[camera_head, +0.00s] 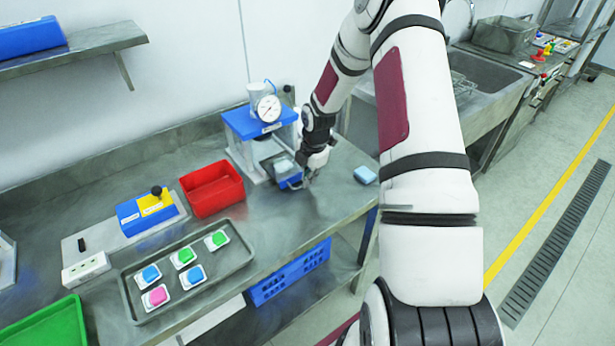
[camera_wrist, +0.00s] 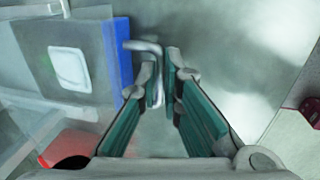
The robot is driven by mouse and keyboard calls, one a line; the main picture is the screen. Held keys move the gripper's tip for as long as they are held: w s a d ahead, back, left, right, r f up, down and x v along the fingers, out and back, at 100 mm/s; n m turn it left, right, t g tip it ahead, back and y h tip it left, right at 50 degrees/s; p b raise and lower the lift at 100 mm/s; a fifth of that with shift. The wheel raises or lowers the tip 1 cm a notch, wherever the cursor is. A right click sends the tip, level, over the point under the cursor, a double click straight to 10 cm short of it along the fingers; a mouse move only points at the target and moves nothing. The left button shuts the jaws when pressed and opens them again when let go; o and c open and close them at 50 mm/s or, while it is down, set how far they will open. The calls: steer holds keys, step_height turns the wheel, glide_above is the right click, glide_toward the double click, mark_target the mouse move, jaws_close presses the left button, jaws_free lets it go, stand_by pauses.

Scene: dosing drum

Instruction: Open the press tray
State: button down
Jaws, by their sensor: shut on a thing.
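The press (camera_head: 258,123) stands on the steel bench with a blue top and a round dial gauge (camera_head: 268,108). Its tray (camera_head: 268,166) sticks out at the front right, with a blue front panel (camera_wrist: 123,58). A white square piece (camera_wrist: 70,68) lies on the tray. A bent metal handle (camera_wrist: 143,45) projects from the panel. My gripper (camera_head: 306,180) is at the tray's front; in the wrist view its fingers (camera_wrist: 162,80) are closed around the handle. The wrist hides part of the tray in the head view.
A red bin (camera_head: 212,189) stands left of the press. A grey tray (camera_head: 215,275) of coloured pods lies nearer the front. A blue sponge-like block (camera_head: 365,175) lies to the right. Bare bench lies in front of my gripper, up to the bench edge.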

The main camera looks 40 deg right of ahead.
steer(key=s+p, duration=0.1)
steer(key=s, duration=0.3)
steer(key=shift+p, duration=0.35)
steer(key=c, duration=1.7)
jaws_free()
steer(key=shift+w+f, duration=0.1)
steer(key=shift+d+r+p, duration=0.1)
steer(key=shift+r+p, duration=0.3)
steer(key=shift+r, duration=0.7)
steer(key=shift+s+r+p, duration=0.4)
steer(key=shift+r+p, duration=0.45)
steer(key=shift+r, duration=1.45)
steer(key=shift+s+r+p, duration=0.4)
steer(key=shift+r+p, duration=0.45)
steer(key=shift+r, duration=1.4)
steer(key=shift+s+r+p, duration=0.4)
steer(key=shift+r+p, duration=0.45)
steer(key=shift+r, duration=1.45)
steer(key=r, duration=0.4)
steer(key=s+r, duration=0.1)
steer(key=r, duration=0.3)
steer(key=s+r, duration=0.1)
steer(key=r, duration=0.2)
steer(key=shift+s+d+r, duration=0.1)
steer(key=shift+r, duration=0.3)
